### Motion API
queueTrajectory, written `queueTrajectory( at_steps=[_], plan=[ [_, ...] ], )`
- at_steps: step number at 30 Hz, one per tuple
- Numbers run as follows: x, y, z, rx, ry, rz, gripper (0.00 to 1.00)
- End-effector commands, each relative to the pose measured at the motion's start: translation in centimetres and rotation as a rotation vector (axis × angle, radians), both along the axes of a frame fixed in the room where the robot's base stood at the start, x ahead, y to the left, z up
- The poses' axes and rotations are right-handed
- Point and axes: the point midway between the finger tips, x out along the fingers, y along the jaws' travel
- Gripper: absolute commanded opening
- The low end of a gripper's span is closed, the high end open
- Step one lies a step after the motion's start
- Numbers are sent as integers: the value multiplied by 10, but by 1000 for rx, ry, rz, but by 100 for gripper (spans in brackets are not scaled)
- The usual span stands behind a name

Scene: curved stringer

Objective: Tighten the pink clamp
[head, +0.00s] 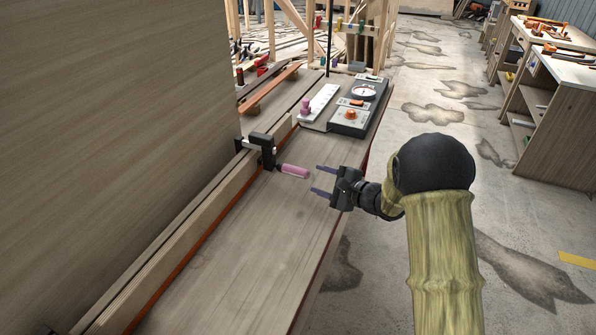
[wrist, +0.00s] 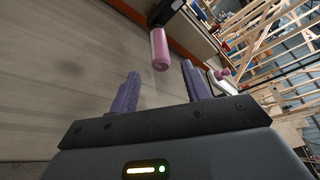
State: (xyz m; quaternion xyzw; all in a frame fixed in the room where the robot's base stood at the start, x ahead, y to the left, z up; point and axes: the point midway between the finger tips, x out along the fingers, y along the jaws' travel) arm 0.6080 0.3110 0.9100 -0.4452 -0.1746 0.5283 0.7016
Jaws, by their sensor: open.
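The pink clamp has a black frame (head: 262,146) fixed on the edge of the long wooden stringer, with a pink handle (head: 295,171) sticking out to the right over the bench. My gripper (head: 318,181) is open and empty, its two purple fingers pointing left toward the handle's free end, with a small gap between. In the wrist view the pink handle (wrist: 160,49) is ahead of the open fingers (wrist: 160,88), roughly between them and beyond their tips. The handle does not appear to touch either finger.
The stringer (head: 190,238) runs along the bench (head: 245,245), whose front part is bare. A grey device with a dial and an orange knob (head: 351,115) and a white plate with a pink piece (head: 318,106) stand farther back. A tall wooden panel (head: 110,120) rises at left.

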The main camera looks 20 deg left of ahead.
Motion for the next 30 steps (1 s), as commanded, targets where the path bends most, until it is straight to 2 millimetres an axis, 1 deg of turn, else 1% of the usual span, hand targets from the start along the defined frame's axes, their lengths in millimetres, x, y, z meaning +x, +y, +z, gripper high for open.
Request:
queueTrajectory(
  at_steps=[1,9,15,19,26,27,29,30],
  plan=[
    [2,10,-2,0,1,4,48],
    [21,52,-12,0,-1,4,48],
    [32,76,-19,-1,-1,2,48],
    [35,83,-21,0,1,-1,48],
    [35,83,-21,0,1,0,48],
    [35,83,-21,0,1,0,46],
    [35,83,-21,0,1,0,34],
    [35,83,-21,0,1,0,26]
  ],
)
